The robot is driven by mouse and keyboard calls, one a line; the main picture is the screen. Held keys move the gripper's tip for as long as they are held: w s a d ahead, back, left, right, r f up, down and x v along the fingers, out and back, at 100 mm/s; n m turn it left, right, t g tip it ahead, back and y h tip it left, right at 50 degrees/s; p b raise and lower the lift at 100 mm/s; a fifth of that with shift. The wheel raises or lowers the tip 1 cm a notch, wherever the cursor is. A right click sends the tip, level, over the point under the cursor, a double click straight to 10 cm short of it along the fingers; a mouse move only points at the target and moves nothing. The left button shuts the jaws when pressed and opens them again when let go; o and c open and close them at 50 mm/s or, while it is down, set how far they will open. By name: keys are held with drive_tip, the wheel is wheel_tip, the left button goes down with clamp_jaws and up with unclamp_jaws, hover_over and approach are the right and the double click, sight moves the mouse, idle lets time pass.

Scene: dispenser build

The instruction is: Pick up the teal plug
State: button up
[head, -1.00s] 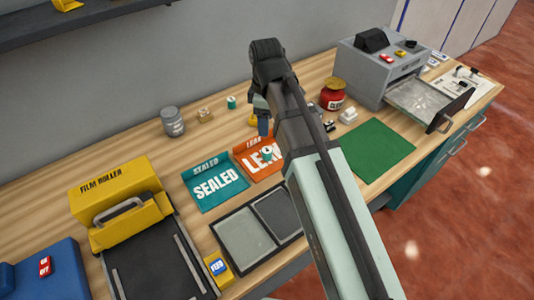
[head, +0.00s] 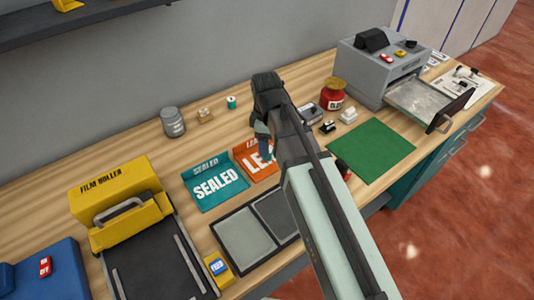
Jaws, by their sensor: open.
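A small teal cylinder with a pale top (head: 232,102) stands upright at the back of the table; I cannot tell whether it is the teal plug. A small round teal-and-white piece that showed on the orange LEAK tray (head: 246,160) is now hidden behind my gripper. My gripper (head: 266,150) is open and points down over that tray, to the right of the teal SEALED tray (head: 215,190). Only one finger shows clearly. The arm hides the area between the fingers, and contact cannot be made out.
A grey can (head: 172,122) and a small tan block (head: 205,115) stand behind the trays. A red jar (head: 332,95), a green mat (head: 370,150) and a grey machine (head: 375,65) are at right. A yellow film roller (head: 115,190) is at left.

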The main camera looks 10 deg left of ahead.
drive_tip(key=shift+d+f, duration=0.15)
drive_tip(key=shift+f, duration=2.3)
drive_tip(key=shift+c, duration=0.2)
drive_tip(key=c, duration=1.1)
drive_tip(key=shift+r, duration=0.15)
